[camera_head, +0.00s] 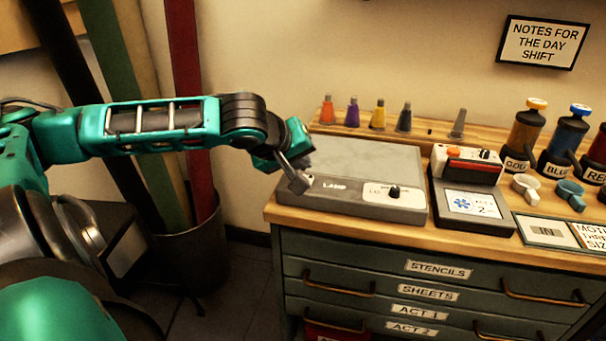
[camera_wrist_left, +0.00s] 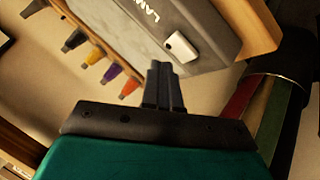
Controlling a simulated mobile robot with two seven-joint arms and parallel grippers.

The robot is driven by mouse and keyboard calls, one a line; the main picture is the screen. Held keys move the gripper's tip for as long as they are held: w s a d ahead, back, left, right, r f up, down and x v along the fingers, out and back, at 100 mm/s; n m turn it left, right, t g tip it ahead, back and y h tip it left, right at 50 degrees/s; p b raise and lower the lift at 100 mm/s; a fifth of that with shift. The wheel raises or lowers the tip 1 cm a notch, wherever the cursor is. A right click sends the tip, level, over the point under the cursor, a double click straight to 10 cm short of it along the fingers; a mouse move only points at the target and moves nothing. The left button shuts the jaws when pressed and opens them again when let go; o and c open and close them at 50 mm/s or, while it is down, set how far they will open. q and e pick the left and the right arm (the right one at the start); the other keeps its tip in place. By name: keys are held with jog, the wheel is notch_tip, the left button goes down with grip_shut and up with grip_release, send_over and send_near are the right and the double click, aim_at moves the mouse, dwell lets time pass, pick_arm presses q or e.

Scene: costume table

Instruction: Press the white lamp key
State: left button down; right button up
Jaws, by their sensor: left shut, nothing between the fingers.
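The white lamp key (camera_wrist_left: 181,47) is a small pale rocker on the grey lamp box, beside the printed word LAMP in the left wrist view. The grey lamp box (camera_head: 365,157) stands at the left end of the wooden counter. My left gripper (camera_head: 300,184) is shut and empty, at the box's front left corner. In the left wrist view its closed fingers (camera_wrist_left: 164,66) point at the key, with their tips close below it. I cannot tell whether they touch it. In the head view the gripper mostly hides the key. My right gripper is not in view.
A black knob (camera_head: 394,191) sits on the box's front right. A dark device (camera_head: 470,206) with a lit screen stands to the right. Several coloured cones (camera_head: 378,116) line the back shelf. Paint bottles (camera_head: 526,134) stand at right. Drawers (camera_head: 430,268) are below.

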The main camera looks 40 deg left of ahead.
pick_arm(q)
notch_tip(320, 180, up, 6)
jog(key=p, duration=0.6)
jog(key=shift+p, duration=0.3)
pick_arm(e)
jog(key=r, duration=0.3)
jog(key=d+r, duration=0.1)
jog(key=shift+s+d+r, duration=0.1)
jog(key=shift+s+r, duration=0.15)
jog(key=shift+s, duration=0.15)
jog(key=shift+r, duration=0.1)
